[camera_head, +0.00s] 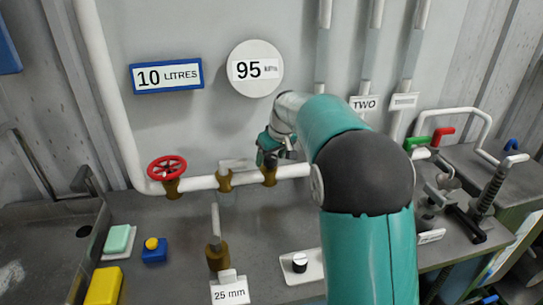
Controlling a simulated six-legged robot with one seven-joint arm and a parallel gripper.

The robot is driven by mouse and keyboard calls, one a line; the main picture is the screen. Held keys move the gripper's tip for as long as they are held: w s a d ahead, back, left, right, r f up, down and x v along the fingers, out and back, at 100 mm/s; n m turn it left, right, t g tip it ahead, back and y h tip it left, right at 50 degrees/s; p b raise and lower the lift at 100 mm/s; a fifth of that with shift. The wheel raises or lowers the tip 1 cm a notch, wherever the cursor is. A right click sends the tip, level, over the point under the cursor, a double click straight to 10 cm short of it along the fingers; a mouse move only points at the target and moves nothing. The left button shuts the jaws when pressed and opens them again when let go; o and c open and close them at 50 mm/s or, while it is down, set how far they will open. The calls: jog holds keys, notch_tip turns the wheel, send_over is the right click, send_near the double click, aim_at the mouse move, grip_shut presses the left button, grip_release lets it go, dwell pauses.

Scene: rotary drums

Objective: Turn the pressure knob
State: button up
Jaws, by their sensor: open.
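My teal arm reaches from the lower right to the wall pipe. My gripper (270,157) is small in view, at the white horizontal pipe (202,183), right above a brass fitting (269,177). I see nothing held in it; whether it touches the fitting I cannot tell. A small black-and-white knob (300,263) stands on a white plate on the bench, below and apart from my gripper. No label naming pressure is readable, so which knob is the pressure knob I cannot tell. A red handwheel (167,168) sits at the pipe's left end. My arm hides part of the bench and pipe.
A "10 LITRES" sign (166,76) and a round "95" sign (255,69) are on the wall. A brass valve (217,256) with an upright handle, a blue box (154,251) with a yellow button, and a yellow block (104,287) stand on the bench. Levers crowd the right.

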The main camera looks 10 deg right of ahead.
jog(key=c, duration=1)
jog(key=shift+a+m+h, duration=0.1)
jog(key=shift+m+h, duration=0.4)
jog(key=shift+m, duration=0.6)
jog(key=o, duration=1)
jog(key=shift+r, duration=0.1)
jog(key=v, duration=1.3)
jog(key=shift+s+r, duration=0.25)
